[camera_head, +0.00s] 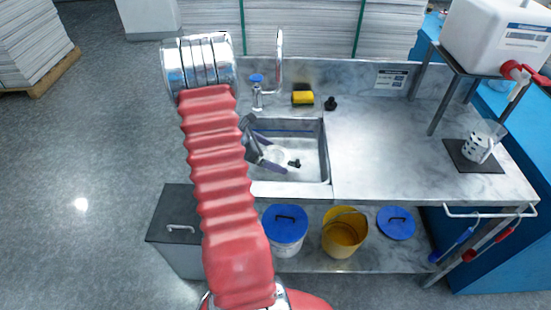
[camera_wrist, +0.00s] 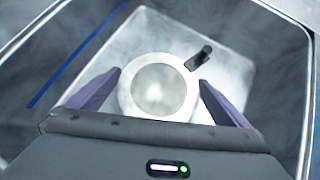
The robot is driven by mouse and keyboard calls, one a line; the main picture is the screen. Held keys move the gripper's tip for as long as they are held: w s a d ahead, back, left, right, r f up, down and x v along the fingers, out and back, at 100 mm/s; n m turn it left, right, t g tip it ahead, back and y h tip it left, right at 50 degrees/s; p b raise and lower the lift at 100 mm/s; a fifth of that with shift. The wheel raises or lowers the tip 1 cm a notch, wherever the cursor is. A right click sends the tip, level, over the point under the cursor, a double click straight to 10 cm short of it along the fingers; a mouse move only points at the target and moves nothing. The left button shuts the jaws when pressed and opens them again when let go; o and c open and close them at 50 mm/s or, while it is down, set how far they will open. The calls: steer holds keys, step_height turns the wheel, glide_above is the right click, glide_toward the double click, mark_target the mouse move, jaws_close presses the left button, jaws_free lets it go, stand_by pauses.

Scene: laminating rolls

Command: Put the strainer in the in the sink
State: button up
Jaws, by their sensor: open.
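The sink (camera_head: 322,172) is a steel basin set in the metal counter; its wall also shows in the wrist view (camera_wrist: 288,75). A pale round ring with a grey centre (camera_wrist: 158,88) lies on the sink floor; it looks like the drain or a flat strainer, and I cannot tell which. A small black piece (camera_wrist: 198,58) lies on the sink floor beside the ring, also seen in the head view (camera_head: 295,163). My gripper (camera_head: 277,157) is open and empty, inside the sink area, its purple fingers (camera_wrist: 160,80) on either side of the ring in the wrist view.
A faucet (camera_head: 279,60), yellow sponge (camera_head: 302,98) and black knob-like piece (camera_head: 331,103) stand behind the sink. A spotted white cup (camera_head: 478,149) stands at right under a white tank (camera_head: 495,38). Counter between is clear. Buckets (camera_head: 344,235) stand below.

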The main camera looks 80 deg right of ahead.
steer(key=v, duration=1)
steer(key=shift+a+r, duration=0.15)
steer(key=shift+r, duration=0.1)
steer(key=shift+w, duration=0.2)
